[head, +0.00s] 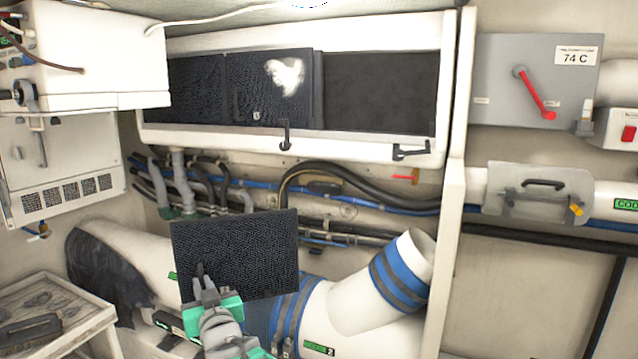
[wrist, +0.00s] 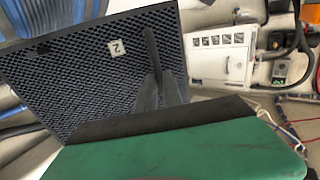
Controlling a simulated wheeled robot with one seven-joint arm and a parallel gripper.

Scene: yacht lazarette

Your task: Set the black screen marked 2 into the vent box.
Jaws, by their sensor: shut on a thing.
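My gripper (head: 203,278) is shut on the black screen marked 2 (head: 255,250), a square mesh panel. It holds the screen upright, below and in front of the vent box. In the wrist view the screen (wrist: 90,85) fills the left half, with its white 2 label tilted near the top; a finger (wrist: 160,88) lies across its mesh face. The vent box (head: 350,32) is the long white frame on the back wall. Black mesh panels stand in its left and middle parts; the middle one (head: 260,90) has a white patch. The right part (head: 380,95) is a dark grey area.
Two black latches (head: 285,135) (head: 410,153) sit on the box's lower rim; the right one lies sideways. Hoses and cables (head: 340,180) run below it. A white duct (head: 375,290) lies behind the held screen. A white unit (head: 85,60) juts out at upper left.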

